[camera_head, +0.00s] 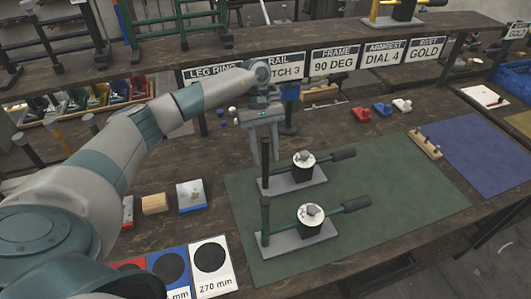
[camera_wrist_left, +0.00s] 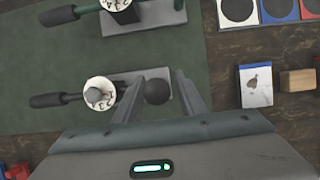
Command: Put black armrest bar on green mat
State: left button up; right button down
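A black upright bar (camera_head: 265,152), which looks like the black armrest bar, stands at the left end of the farther rivet press (camera_head: 295,180) on the green mat (camera_head: 400,190). My left gripper (camera_head: 264,150) points down over this bar with its fingers apart. In the left wrist view the bar's round black top (camera_wrist_left: 156,92) shows between the two open fingers (camera_wrist_left: 157,95), with a gap on each side. The nearer press (camera_head: 303,235) has a green upright bar (camera_head: 265,218) at its left end. My right gripper is not in view.
Both presses have white dials and black handles reaching right. Red, blue and white clamps (camera_head: 382,109) lie behind the mat. A wooden pegged strip (camera_head: 425,144) and a blue mat (camera_head: 482,152) are at right. Size cards (camera_head: 212,265) lie at front left. The mat's right part is clear.

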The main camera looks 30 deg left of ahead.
pick_arm(q)
jog(key=shift+r, duration=0.1)
jog(key=shift+w+a+r, duration=0.1)
jog(key=b+v, duration=0.4)
jog(key=v, duration=0.7)
jog(key=shift+r, duration=0.35)
